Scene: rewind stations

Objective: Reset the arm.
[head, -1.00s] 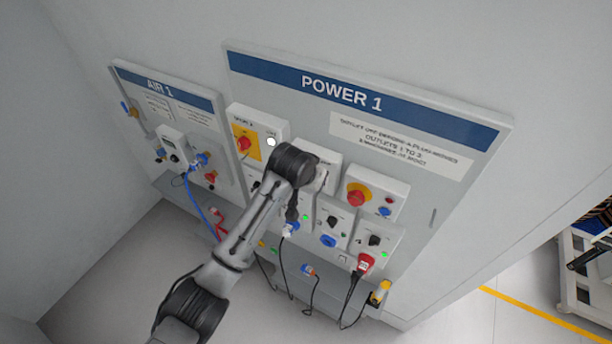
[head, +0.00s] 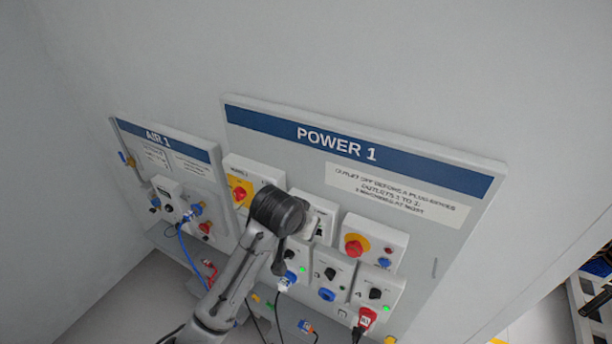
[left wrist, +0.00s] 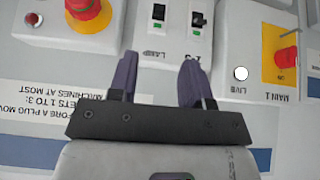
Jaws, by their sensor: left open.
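My left arm (head: 240,272) reaches up from the lower left in the head view, in front of the POWER 1 board (head: 440,230). Its dark wrist joint (head: 277,211) hides part of the board and most of the gripper. In the left wrist view my left gripper (left wrist: 158,75) is open, with two dark purple fingers apart and nothing between them. Beyond the fingers is a white breaker box (left wrist: 172,40) with two black switches, one marked LAMP. I cannot tell whether the fingers touch the board. My right gripper is not in view.
A red emergency knob (head: 354,245) on yellow is right of my wrist. The yellow main switch (head: 239,192) is left of it. Cables and a red plug (head: 366,318) hang below. The AIR 1 board (head: 165,160) stands left. A white lamp (left wrist: 240,73) marked LIVE is beside the breaker box.

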